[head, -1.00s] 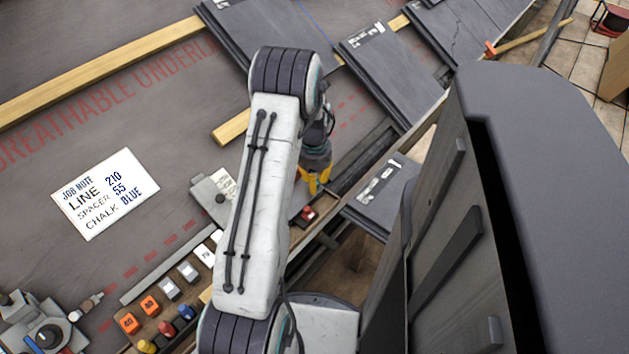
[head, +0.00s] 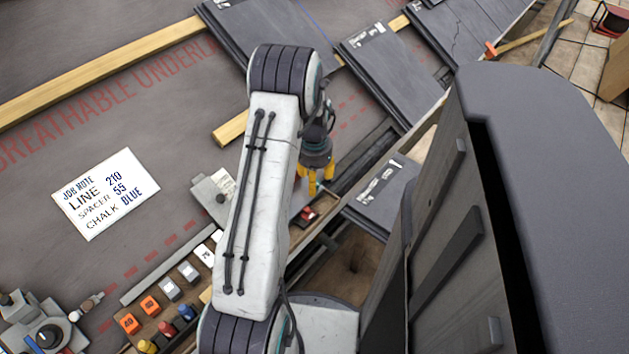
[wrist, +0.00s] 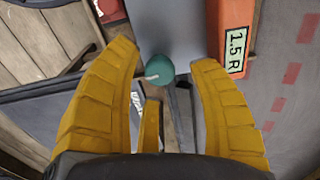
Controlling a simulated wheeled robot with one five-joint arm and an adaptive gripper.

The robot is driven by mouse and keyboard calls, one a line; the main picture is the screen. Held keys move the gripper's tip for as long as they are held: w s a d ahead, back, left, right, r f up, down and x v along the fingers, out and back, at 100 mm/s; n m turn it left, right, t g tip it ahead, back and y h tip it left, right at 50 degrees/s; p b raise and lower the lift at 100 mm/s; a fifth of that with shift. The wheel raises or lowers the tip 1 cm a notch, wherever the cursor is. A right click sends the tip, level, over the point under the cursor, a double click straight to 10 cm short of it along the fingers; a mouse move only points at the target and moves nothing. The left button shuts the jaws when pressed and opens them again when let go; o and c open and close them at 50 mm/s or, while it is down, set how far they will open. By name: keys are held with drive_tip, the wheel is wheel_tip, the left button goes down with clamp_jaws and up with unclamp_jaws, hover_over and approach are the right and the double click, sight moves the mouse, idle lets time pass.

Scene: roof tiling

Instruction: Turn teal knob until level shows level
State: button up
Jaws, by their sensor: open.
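The teal knob (wrist: 160,69) shows in the wrist view between and just beyond the tips of my gripper (wrist: 165,66). It is round with a pale mark on it. The yellow fingers stand apart on either side of it, and I see no clear contact. In the head view my gripper (head: 315,180) points down beyond my arm, and only a little teal shows at its tips. I cannot make out a level reading in either view.
An orange block marked 1.5 R (wrist: 236,40) stands right of the knob. A white job note (head: 104,194) lies on the underlay. Dark tiles (head: 390,75) lie at upper right. Several coloured blocks (head: 150,305) sit in a wooden tray at lower left.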

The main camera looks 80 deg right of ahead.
wheel_tip(320, 180, up, 11)
drive_tip(key=shift+a, duration=0.15)
idle(0.4)
